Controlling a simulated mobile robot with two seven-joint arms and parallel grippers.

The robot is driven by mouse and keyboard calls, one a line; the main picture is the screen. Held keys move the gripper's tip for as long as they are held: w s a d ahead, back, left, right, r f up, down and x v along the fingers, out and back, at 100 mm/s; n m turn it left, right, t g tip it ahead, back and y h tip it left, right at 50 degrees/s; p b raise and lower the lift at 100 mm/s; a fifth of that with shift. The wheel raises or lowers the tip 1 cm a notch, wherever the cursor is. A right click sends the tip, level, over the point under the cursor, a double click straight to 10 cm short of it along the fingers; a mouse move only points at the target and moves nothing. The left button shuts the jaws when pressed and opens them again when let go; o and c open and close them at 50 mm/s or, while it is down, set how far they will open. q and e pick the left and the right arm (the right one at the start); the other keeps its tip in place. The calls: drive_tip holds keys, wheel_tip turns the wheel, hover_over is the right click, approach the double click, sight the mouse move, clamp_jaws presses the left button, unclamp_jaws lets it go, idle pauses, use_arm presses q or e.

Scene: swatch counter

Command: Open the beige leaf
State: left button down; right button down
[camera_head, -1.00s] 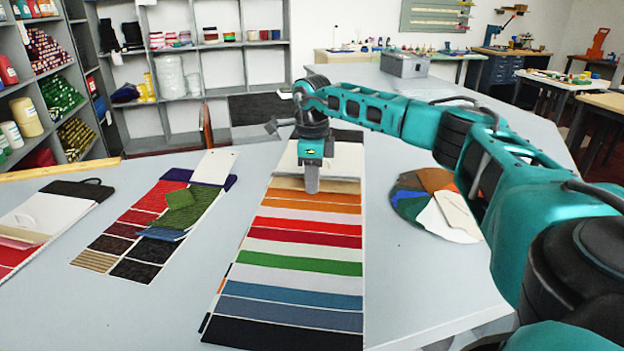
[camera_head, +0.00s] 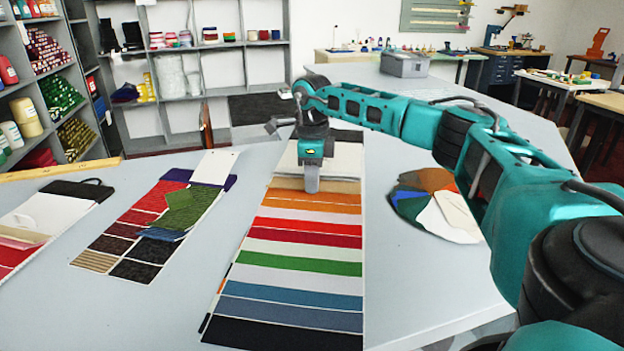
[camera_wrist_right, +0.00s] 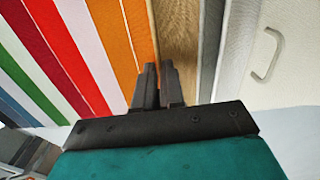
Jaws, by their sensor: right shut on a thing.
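The striped swatch book (camera_head: 305,236) lies on the counter as a long fan of overlapping coloured leaves. The beige leaf (camera_head: 344,186) is a narrow strip between the orange leaf (camera_head: 340,197) and the pale leaves at the back end. In the right wrist view the beige leaf (camera_wrist_right: 178,32) shows as a tan strip with a lighter edge beside the orange. My right gripper (camera_head: 312,190) points down over this strip. Its fingers (camera_wrist_right: 158,72) are close together and shut on the beige leaf's edge; the grip itself is partly hidden. My left gripper is out of view.
A red and green swatch card (camera_head: 160,215) and a pale one (camera_head: 40,225) lie to the left. A round fan of swatches (camera_head: 440,205) lies to the right, under my arm's reach. A handle (camera_wrist_right: 268,55) sits on the book's white end. Bare counter lies between them.

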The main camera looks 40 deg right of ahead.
drive_tip(key=r+p, duration=0.1)
drive_tip(key=r, duration=0.1)
drive_tip(key=r+p, duration=0.1)
drive_tip(key=r, duration=0.1)
drive_tip(key=r+p, duration=0.1)
drive_tip(key=shift+w+d+r, duration=0.3)
drive_tip(key=shift+w+r, duration=0.1)
drive_tip(key=w+d+r, duration=0.3)
drive_tip(key=d+r, duration=0.1)
drive_tip(key=r, duration=0.6)
drive_tip(key=shift+w+d, duration=0.15)
drive_tip(key=shift+d, duration=0.2)
drive_tip(key=shift+d, duration=0.1)
drive_tip(key=c, duration=1.4)
unclamp_jaws()
drive_tip(key=shift+o, duration=0.9)
drive_tip(key=shift+f, duration=0.15)
